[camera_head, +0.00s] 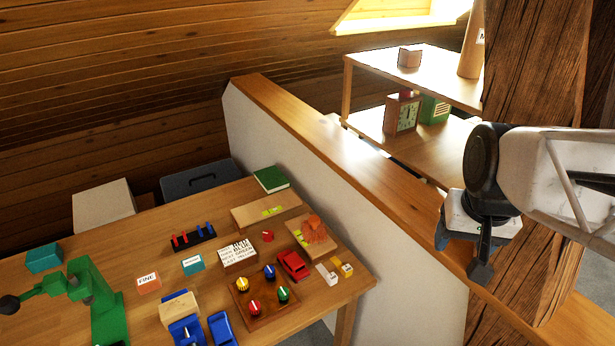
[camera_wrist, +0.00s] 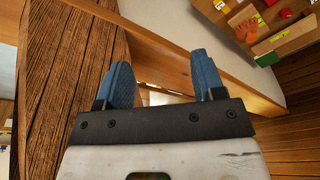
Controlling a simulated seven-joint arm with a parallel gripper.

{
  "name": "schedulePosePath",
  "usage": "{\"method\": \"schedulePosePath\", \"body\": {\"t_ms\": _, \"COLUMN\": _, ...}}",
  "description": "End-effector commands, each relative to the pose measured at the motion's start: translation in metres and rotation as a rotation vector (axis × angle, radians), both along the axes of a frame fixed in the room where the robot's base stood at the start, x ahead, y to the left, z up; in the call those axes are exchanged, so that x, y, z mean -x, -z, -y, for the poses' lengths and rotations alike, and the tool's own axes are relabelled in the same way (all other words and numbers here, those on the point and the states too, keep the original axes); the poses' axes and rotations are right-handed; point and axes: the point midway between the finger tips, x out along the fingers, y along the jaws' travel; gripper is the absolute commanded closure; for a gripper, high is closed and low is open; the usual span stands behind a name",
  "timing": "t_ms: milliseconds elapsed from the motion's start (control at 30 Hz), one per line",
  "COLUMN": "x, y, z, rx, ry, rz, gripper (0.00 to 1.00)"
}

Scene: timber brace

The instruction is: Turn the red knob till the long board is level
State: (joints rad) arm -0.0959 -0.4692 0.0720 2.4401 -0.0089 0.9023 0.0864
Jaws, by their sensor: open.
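A brown panel (camera_head: 270,319) on the wooden table carries a red knob (camera_head: 255,307), with yellow, blue and green knobs beside it. Another small red knob-like piece (camera_head: 267,236) is on the table behind the panel. A long pale board (camera_head: 250,217) with a yellow-green level vial lies at the table's back; I cannot tell whether it is level. A shorter board (camera_head: 325,247) bears an orange lump and a yellow vial. My gripper (camera_head: 462,254) is open and empty, far right of the table beside a timber post. Its blue fingers (camera_wrist: 164,82) are apart in the wrist view.
A half wall with a wooden cap (camera_head: 300,130) stands between the table and the shelves. A thick timber post (camera_head: 535,70) rises close to my arm. A red toy car (camera_head: 293,265), small blocks and a green clamp-like thing (camera_head: 90,285) are on the table.

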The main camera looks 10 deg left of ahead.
Motion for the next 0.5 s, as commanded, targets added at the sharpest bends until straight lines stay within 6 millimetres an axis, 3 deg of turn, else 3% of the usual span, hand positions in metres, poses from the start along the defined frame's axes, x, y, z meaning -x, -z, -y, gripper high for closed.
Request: {"method": "schedulePosePath", "body": {"t_ms": 500, "x": -0.085, "y": 0.018, "z": -0.065, "rx": -0.008, "ry": -0.042, "rz": -0.046, "gripper": 0.37}}
